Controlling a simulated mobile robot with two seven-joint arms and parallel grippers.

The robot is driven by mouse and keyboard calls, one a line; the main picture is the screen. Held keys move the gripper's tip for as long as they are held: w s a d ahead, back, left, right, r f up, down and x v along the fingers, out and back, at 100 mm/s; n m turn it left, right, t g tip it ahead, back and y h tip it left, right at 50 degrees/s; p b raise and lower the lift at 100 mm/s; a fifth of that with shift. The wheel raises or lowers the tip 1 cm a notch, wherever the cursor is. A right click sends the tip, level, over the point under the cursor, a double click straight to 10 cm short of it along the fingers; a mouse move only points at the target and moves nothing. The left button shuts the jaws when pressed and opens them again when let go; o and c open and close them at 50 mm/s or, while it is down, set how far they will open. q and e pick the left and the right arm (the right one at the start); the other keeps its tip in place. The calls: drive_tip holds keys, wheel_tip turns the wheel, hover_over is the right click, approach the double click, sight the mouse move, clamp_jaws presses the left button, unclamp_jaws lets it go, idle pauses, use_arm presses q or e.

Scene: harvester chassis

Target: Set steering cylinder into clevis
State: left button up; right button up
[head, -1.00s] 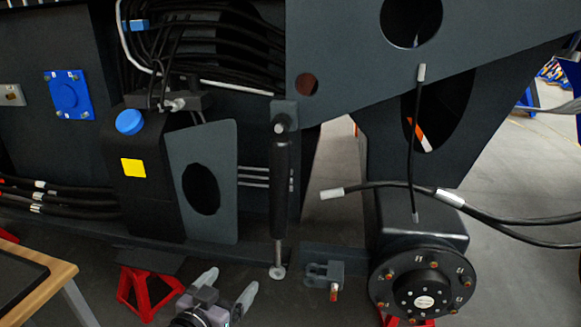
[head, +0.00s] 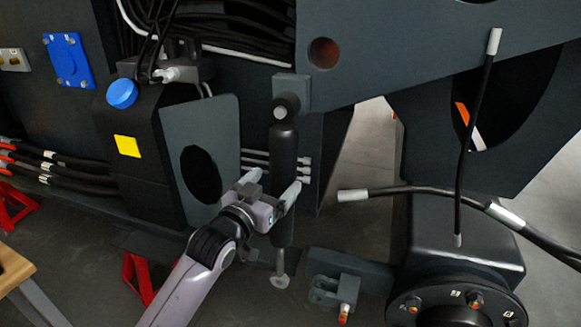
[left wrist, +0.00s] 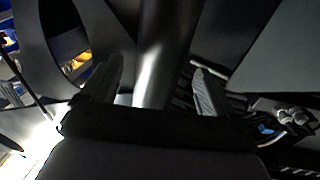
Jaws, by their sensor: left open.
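The black steering cylinder (head: 283,158) hangs almost upright from a bracket on the chassis. Its silver rod ends in an eye (head: 279,282) at the bottom. The grey clevis (head: 335,290) is right of the eye, on the axle beam, and the eye is apart from it. A pin with an orange tip (head: 343,315) shows at the clevis. My left gripper (head: 272,188) is open at the cylinder's lower body, one finger on each side in the head view. In the left wrist view the cylinder (left wrist: 158,55) stands between the two spread fingers (left wrist: 155,90). My right gripper is not in view.
The wheel hub (head: 455,305) and a black hose with a metal end (head: 355,195) are to the right. A black tank with a blue cap (head: 122,93) and a grey plate (head: 212,120) stand to the left. A wooden table corner (head: 14,268) is at lower left.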

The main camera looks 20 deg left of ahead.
use_arm(q)
drive_tip(key=w, duration=0.4)
drive_tip(key=shift+w+d, duration=0.1)
drive_tip(key=shift+d, duration=0.3)
drive_tip(key=shift+w+d+b, duration=0.15)
drive_tip(key=shift+w+b, duration=0.15)
drive_tip(key=shift+w, duration=0.65)
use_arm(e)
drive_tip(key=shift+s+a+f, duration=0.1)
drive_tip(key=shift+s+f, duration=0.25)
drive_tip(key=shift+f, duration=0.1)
